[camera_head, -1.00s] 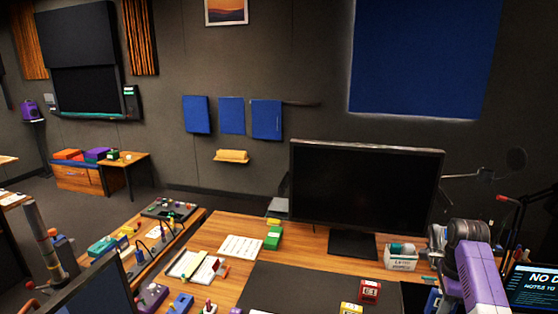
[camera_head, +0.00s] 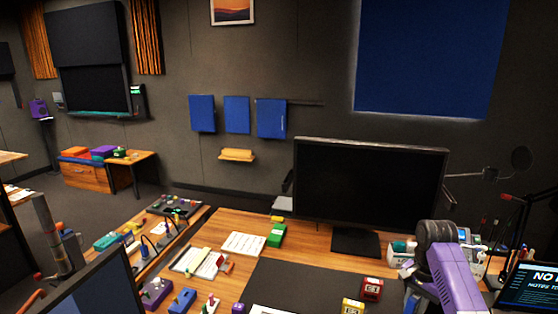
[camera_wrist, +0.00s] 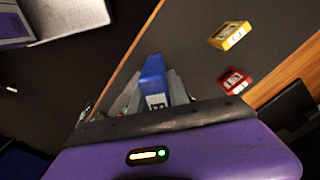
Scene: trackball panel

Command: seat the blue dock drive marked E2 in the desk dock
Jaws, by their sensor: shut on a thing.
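My gripper (camera_wrist: 157,98) is shut on a blue drive (camera_wrist: 153,72) in the wrist view. The drive stands out beyond the grey fingers, and a small dark-and-white label shows near its lower end, too small to read. It is held above the dark desk mat. In the head view my purple arm reaches down at the right and the fingers are not clearly seen. A small blue patch left of the arm may be the held drive; I cannot be sure. I cannot pick out the desk dock with certainty in either view.
A red cartridge (camera_head: 372,289) and a yellow one (camera_head: 352,306) lie on the dark mat (camera_head: 295,280); both show in the wrist view. The monitor (camera_head: 370,190) stands behind. A lit tablet (camera_head: 528,288) is at the right. The mat's middle looks clear.

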